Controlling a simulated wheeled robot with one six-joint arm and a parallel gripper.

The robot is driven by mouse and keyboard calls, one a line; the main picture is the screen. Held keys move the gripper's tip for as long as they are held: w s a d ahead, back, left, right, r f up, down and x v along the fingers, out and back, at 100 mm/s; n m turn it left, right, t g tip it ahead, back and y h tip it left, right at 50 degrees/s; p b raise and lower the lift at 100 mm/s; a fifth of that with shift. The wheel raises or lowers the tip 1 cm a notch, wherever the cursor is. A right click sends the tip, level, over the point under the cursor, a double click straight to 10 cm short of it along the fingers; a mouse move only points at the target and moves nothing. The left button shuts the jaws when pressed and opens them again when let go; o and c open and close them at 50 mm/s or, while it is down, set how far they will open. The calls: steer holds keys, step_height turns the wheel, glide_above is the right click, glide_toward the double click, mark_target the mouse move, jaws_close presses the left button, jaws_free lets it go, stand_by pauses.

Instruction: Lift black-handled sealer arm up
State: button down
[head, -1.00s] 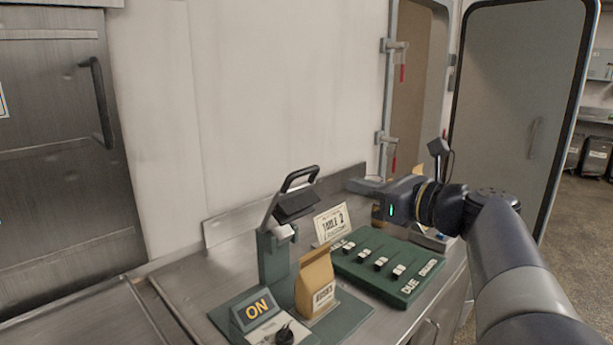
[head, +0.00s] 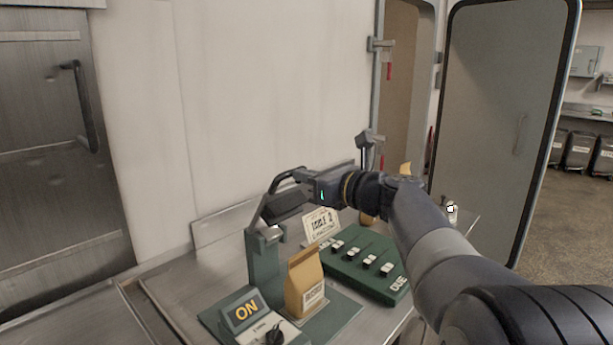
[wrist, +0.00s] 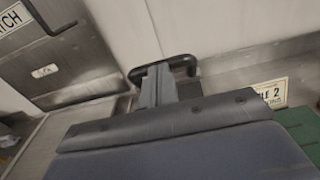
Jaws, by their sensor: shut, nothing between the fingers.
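The sealer stands on the counter, a green post (head: 265,268) with a hinged arm (head: 285,206) that slants up and right from its top. The arm ends in a black loop handle (head: 268,192), which also shows in the wrist view (wrist: 186,60). My gripper (head: 300,176) is level with the handle at its right side, its fingers shut and empty. In the wrist view the grey fingers (wrist: 157,84) reach up to the loop and overlap it. I cannot tell whether they touch it.
A green panel of sliders (head: 362,264) and a table card (head: 321,226) sit to the right. The wall (head: 235,110) is close behind. Counter left of the sealer is bare.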

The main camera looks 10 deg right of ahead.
mark_target(285, 186)
steer(key=shift+g+h, duration=0.6)
steer(key=shift+g, duration=0.3)
steer(key=w+a+r+p, duration=0.1)
steer(key=p, duration=0.4)
steer(key=w+a+r+p, duration=0.1)
steer(key=w+p, duration=0.1)
steer(key=p, duration=0.3)
steer(key=shift+r, duration=0.25)
steer(key=w+p, duration=0.1)
steer(key=w+a+p, duration=0.1)
steer(key=shift+w+a+r+p, duration=0.1)
steer(key=shift+a+r+p, duration=0.15)
steer(key=shift+p, duration=0.1)
steer(key=shift+r, duration=0.15)
